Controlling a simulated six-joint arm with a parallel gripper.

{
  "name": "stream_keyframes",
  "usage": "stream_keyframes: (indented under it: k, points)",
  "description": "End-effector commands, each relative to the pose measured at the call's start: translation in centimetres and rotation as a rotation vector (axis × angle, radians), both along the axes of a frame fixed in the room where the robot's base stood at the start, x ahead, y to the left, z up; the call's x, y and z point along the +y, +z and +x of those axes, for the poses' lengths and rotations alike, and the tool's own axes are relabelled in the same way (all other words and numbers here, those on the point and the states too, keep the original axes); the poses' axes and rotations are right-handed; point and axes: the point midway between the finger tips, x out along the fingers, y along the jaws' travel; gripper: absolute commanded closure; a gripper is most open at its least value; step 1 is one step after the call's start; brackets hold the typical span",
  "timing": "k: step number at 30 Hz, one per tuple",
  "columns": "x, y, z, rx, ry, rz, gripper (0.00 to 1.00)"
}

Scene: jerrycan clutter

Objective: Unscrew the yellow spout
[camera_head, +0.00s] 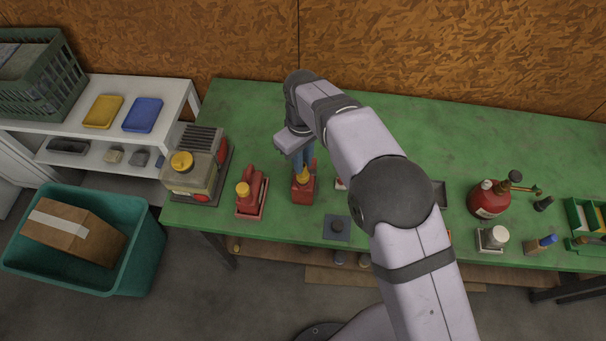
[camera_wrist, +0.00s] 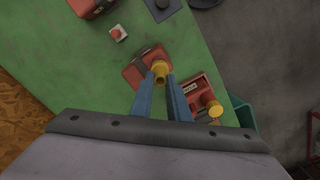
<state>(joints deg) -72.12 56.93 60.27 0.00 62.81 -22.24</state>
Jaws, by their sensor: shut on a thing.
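A red jerrycan (camera_head: 303,190) stands on the green bench below my arm, with the yellow spout (camera_head: 304,175) on its top. In the wrist view the red jerrycan (camera_wrist: 139,70) lies beyond the blue fingers, and the yellow spout (camera_wrist: 160,67) is between their tips. My gripper (camera_head: 304,168) points down and its fingers are shut on the yellow spout. The fingers (camera_wrist: 160,79) also show in the wrist view. The spout is at the can's top opening; whether its thread is loose cannot be seen.
A second red can (camera_head: 258,187) with a yellow cap stands in a red tray close by on the left. A generator (camera_head: 195,176) stands further left. A dark round piece on a grey pad (camera_head: 337,228) lies in front. A red canister (camera_head: 488,200) stands at right.

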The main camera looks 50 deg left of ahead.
Motion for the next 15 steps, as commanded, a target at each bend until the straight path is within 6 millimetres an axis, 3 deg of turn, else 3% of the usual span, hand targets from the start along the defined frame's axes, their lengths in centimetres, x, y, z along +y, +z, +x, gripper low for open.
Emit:
stream_keyframes:
  k: [15]
  points:
    - [0.0, 2.0, 0.0, 0.0, 0.0, 0.001, 1.0]
